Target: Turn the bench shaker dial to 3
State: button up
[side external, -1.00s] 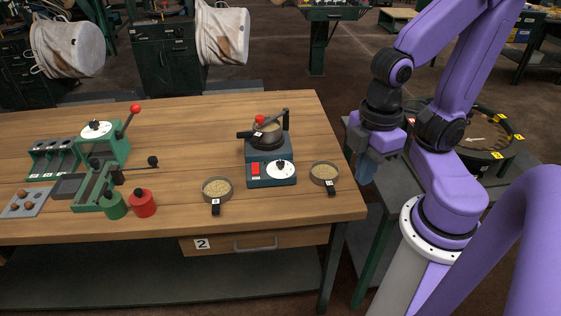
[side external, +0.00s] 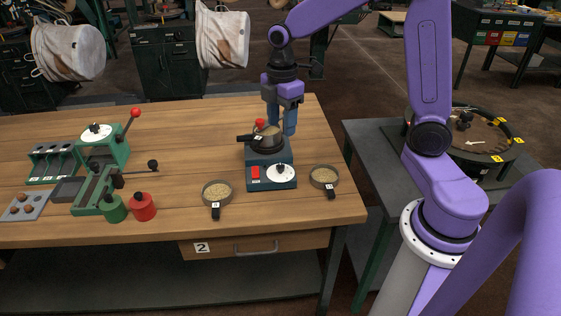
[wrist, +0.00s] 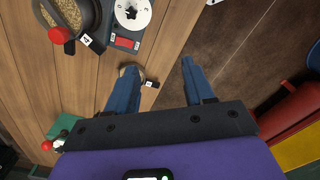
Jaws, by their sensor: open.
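The bench shaker (side external: 270,155) is a dark teal unit on the wooden bench, with a round sieve (side external: 266,136) on top. Its white dial (side external: 281,173) is on the front right, beside a red switch (side external: 255,172). In the wrist view the dial (wrist: 132,8) is at the top edge with a dark centre knob; its setting is too small to read. My gripper (side external: 281,126) points down above the back of the shaker, apart from the dial. In the wrist view its blue fingers (wrist: 158,64) are spread and empty.
Sieves of grain stand left (side external: 217,190) and right (side external: 324,177) of the shaker's front. A green lever press (side external: 104,145), a green pot (side external: 113,208) and a red pot (side external: 143,206) stand at left. A grey side table (side external: 385,150) is at right.

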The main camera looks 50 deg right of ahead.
send_near(281, 165)
jog(key=shift+n, duration=0.4)
notch_tip(281, 165, down, 8)
jog(key=shift+a+f, duration=0.1)
jog(key=shift+f, duration=0.1)
dwell(0.3)
grip_shut()
